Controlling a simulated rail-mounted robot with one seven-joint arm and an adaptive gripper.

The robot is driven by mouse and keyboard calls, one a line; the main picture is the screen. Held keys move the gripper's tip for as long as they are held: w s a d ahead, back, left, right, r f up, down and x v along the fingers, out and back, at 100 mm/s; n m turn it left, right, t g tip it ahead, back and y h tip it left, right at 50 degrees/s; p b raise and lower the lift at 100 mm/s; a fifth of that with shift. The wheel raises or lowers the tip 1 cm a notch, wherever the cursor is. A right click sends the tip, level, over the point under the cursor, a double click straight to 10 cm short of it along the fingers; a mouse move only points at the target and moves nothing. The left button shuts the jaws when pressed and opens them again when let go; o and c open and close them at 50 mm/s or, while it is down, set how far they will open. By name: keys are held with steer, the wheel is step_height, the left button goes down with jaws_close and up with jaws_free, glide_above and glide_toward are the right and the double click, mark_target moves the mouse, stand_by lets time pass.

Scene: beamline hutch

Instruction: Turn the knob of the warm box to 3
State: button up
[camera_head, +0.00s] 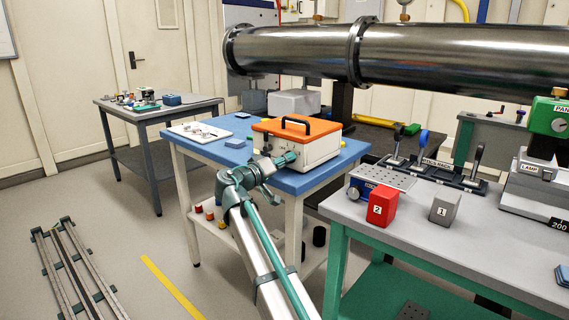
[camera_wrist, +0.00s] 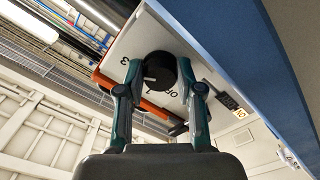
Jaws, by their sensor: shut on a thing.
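The warm box (camera_head: 322,150) is a white box with an orange lid and a black handle, standing on the blue table. In the wrist view its white face (camera_wrist: 140,42) carries a round black knob (camera_wrist: 160,66), with a "3" to the knob's left and "OFF" below it. A pale mark shows at the knob's lower left, between "3" and "OFF"; its exact setting is hard to read. My gripper (camera_wrist: 160,74) is shut on the knob, one finger at each side. In the head view my gripper (camera_head: 284,160) reaches the box's front, hiding the knob.
The blue table (camera_head: 222,150) also holds a white tray (camera_head: 199,132) left of the box. A grey bench (camera_head: 450,225) with a red block (camera_head: 382,205) and a grey block (camera_head: 445,208) stands at the right. A large metal pipe (camera_head: 420,55) crosses behind and above.

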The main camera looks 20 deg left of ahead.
steer(key=o, duration=1.2)
steer(key=shift+c, duration=0.2)
steer(key=v, duration=1.2)
